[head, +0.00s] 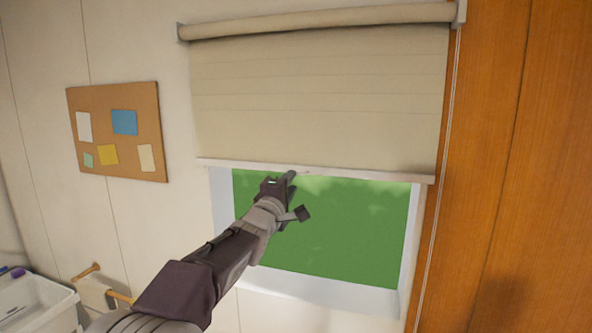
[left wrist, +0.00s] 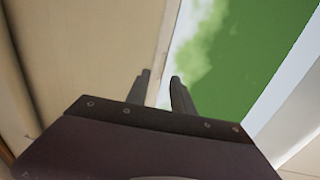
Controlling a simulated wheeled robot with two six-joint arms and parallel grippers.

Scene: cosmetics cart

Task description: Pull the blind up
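The beige roller blind (head: 315,95) hangs partly down over the window in the head view, with a pale bar (head: 370,176) along its bottom edge. My left gripper (head: 290,180) is at this bar, left of its middle. In the left wrist view, its two dark fingers (left wrist: 161,76) stand a little apart. The blind's fabric (left wrist: 85,50) is on the left there, and the bar's pale edge (left wrist: 167,55) runs toward the gap between the fingers. Contact with the bar cannot be made out. My right gripper is not in view.
Green shows through the window (head: 335,225) below the blind. A thin cord (head: 441,170) hangs at the blind's right, beside the wooden panel (head: 530,170). A cork board (head: 117,132) with notes is on the left wall. A white bin (head: 35,305) stands at the lower left.

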